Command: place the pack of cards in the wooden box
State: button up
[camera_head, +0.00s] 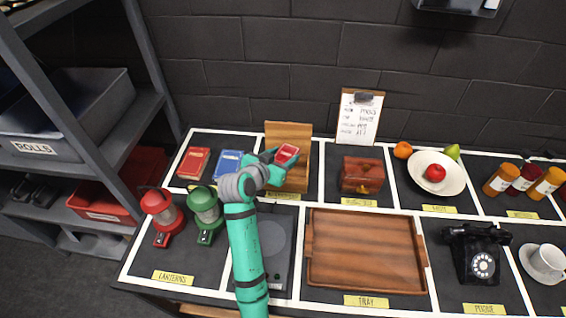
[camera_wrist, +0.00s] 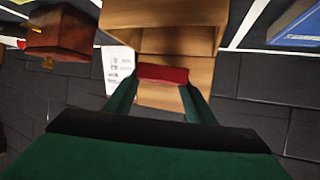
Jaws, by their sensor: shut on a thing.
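My gripper (camera_head: 284,157) is shut on a red pack of cards (camera_head: 287,152), above the open light wooden box (camera_head: 289,130). In the wrist view the pack (camera_wrist: 163,74) sits between the two fingers, in front of the wooden box (camera_wrist: 150,14), which appears upside down. From these views I cannot tell how high the pack is above the box. My gripper and the pack hide part of the box in the head view. Another red pack (camera_head: 193,163) and a blue pack (camera_head: 227,163) lie to the left on the table.
A reddish-brown chest (camera_head: 362,175) stands right of the box, with a clipboard (camera_head: 359,117) behind. Red (camera_head: 160,206) and green lanterns (camera_head: 205,207) stand at front left. A wooden tray (camera_head: 365,252) lies at front centre. A fruit bowl (camera_head: 450,184) and telephone (camera_head: 478,250) are further right.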

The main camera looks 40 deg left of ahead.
jog(key=shift+w+f, duration=0.15)
jog(key=shift+f, duration=1.45)
jog(key=shift+f, duration=0.4)
jog(key=o, duration=1.1)
jog(key=shift+r, duration=0.1)
jog(key=shift+r, duration=0.25)
jog(key=v, duration=1.2)
